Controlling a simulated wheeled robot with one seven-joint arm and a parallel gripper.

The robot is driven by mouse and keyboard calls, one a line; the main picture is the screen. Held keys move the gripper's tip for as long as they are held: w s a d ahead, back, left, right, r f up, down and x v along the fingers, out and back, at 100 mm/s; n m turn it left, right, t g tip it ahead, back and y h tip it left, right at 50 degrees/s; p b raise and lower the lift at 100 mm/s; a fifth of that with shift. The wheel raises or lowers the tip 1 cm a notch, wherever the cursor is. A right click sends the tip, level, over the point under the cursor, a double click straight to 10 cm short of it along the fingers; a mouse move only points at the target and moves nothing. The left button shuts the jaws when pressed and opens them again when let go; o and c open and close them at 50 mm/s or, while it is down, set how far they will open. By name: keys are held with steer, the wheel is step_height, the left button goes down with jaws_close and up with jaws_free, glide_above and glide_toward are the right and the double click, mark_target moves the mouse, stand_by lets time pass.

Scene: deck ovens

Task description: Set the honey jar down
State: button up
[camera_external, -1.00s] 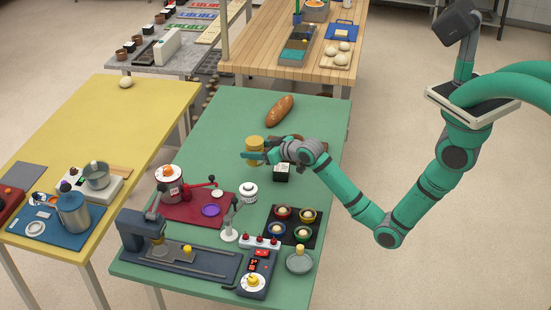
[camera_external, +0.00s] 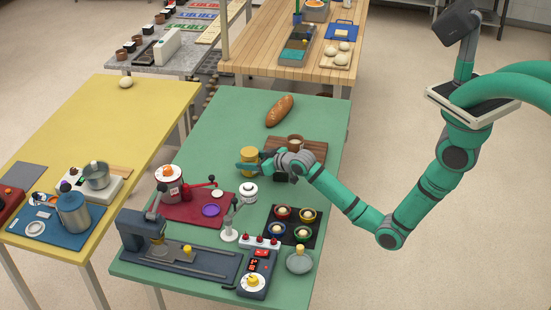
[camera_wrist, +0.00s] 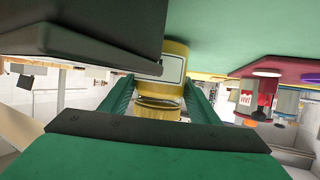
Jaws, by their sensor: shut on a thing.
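The honey jar (camera_external: 249,154) is a small yellow jar over the green table, left of my wrist in the external view. My gripper (camera_external: 250,168) is shut on it, with the green fingers around its sides. In the wrist view, the jar (camera_wrist: 174,66), with a pale label, sits between the two fingers of my gripper (camera_wrist: 160,100). The jar looks upright in the external view. Its base is partly hidden by the fingers, and I cannot tell whether it touches the green table (camera_external: 210,140).
A brown board (camera_external: 315,147) with a brown cup (camera_external: 295,142) lies behind my wrist. A bread loaf (camera_external: 279,110) lies farther back. The table's left back area is clear.

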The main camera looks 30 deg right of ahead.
steer(key=o, duration=1.4)
steer(key=shift+f, duration=0.1)
steer(key=shift+s+d+r, duration=0.1)
steer(key=shift+s+r, duration=0.1)
steer(key=shift+r, duration=0.05)
steer(key=v, duration=1.1)
steer(key=shift+s+d+r, duration=0.1)
steer(key=shift+s+d, duration=0.05)
steer(key=shift+s, duration=0.05)
